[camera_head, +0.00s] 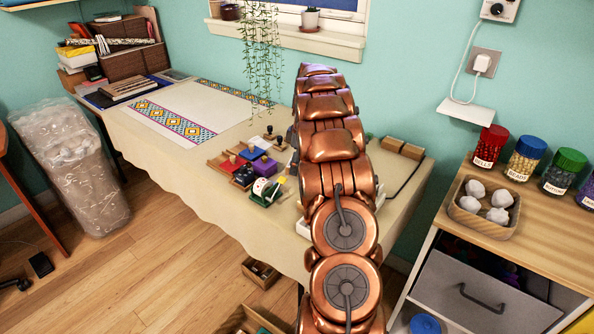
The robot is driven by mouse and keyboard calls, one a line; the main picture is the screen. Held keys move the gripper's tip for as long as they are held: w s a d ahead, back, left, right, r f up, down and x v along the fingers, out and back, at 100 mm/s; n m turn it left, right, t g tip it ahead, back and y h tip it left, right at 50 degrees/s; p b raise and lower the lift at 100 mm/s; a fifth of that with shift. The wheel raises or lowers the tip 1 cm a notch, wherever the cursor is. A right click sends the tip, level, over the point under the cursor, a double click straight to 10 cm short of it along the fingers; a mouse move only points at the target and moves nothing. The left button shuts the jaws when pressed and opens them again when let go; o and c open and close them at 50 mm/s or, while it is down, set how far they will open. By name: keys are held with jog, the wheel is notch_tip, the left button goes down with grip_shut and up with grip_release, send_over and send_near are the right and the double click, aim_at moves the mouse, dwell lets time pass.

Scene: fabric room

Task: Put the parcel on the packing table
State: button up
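I see nothing that I can clearly identify as the parcel. A long table (158,144) with a cream cloth stands along the wall; I cannot tell whether it is the packing table. My copper-coloured arm rises in front of its right part and hides some of what lies there. My gripper does not show, so its state and what it may hold are hidden.
A tall plastic-wrapped bundle (75,165) stands on the floor at the left. Stamps and small blocks (250,160) sit mid-table. A wooden-topped cabinet (535,235) at the right bears jars and a tray (463,213). Open wooden floor lies at the lower left.

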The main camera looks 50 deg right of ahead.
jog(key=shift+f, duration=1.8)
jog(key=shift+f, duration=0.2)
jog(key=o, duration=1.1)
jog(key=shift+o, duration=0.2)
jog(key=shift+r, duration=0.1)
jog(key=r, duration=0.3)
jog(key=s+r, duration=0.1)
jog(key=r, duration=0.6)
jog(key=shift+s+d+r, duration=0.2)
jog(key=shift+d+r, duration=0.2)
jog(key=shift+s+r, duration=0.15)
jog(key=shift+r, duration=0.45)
